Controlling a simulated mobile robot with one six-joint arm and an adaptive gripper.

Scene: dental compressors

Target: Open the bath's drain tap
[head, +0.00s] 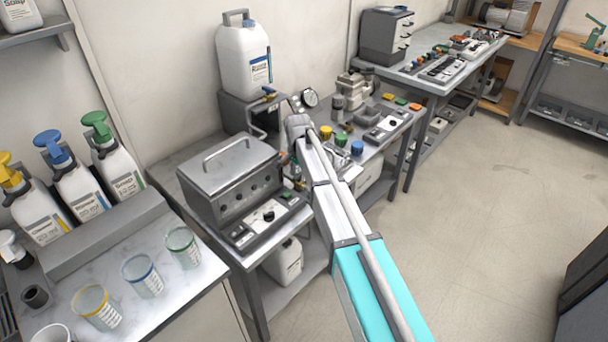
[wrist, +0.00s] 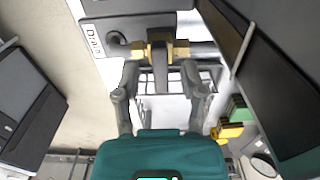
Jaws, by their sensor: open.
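The bath (head: 225,175) is a grey metal box with a handled lid and a front control panel, on a metal table in the head view. In the wrist view, its drain tap (wrist: 160,49) has a brass body on a grey pipe, beside a label reading "Drain" (wrist: 92,39). The tap's dark lever (wrist: 161,78) extends down the picture from the brass body. My gripper (wrist: 160,80) is open, with one finger on each side of the lever and visible gaps between. Contact is not evident. In the head view my arm hides the gripper and most of the tap.
A white container (head: 284,262) stands on the shelf below the bath. A large white jug (head: 243,58) stands on a unit behind it. Yellow, green and blue caps (head: 341,139) are to the right. Pump bottles and cups are at left. The floor (head: 470,210) at right is clear.

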